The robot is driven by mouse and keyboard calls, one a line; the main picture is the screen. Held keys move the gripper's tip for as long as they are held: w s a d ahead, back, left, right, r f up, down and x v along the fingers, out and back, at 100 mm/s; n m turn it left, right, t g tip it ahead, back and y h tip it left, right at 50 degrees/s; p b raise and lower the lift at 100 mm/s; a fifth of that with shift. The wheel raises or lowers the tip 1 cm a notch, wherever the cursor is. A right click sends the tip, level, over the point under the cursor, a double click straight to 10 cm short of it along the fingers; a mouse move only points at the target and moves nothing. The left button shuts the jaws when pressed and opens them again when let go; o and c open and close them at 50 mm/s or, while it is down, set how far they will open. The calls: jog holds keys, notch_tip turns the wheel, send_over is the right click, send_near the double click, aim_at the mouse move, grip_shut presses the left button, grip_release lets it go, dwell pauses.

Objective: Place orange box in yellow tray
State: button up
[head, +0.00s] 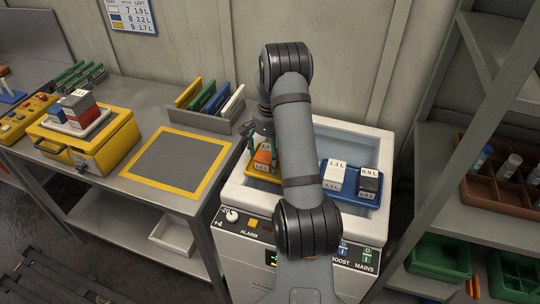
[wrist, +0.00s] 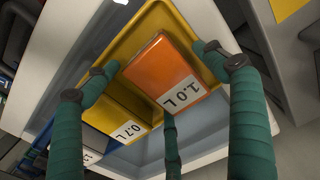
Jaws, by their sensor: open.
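The orange box (head: 263,154), labelled 1.0 L, stands in the yellow tray (head: 258,176) inside the white chest. In the wrist view the orange box (wrist: 158,64) lies between the spread teal fingers of my gripper (wrist: 160,78), within the rim of the yellow tray (wrist: 187,18). My gripper is open; the fingertips are around and above the box, and I cannot tell whether any touches it. A yellow box (wrist: 117,108), labelled 0.7 L, is beside the orange box. In the head view my arm hides part of the tray and most of my gripper (head: 251,137).
The chest (head: 232,192) has raised walls. A blue tray (head: 345,199) at its right holds a white box (head: 335,174) and a dark box (head: 369,181). A yellow-framed grey mat (head: 180,160) on the left bench is empty. A shelf stands at the right.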

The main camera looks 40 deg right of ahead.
aim_at(270, 152)
notch_tip(270, 152, up, 12)
jog(key=shift+r, duration=0.2)
dwell(0.4)
jog(key=shift+f, duration=0.15)
notch_tip(270, 152, down, 12)
notch_tip(270, 152, up, 3)
jog(key=shift+f, duration=0.15)
jog(key=shift+r, duration=0.45)
jog(key=shift+f, duration=0.1)
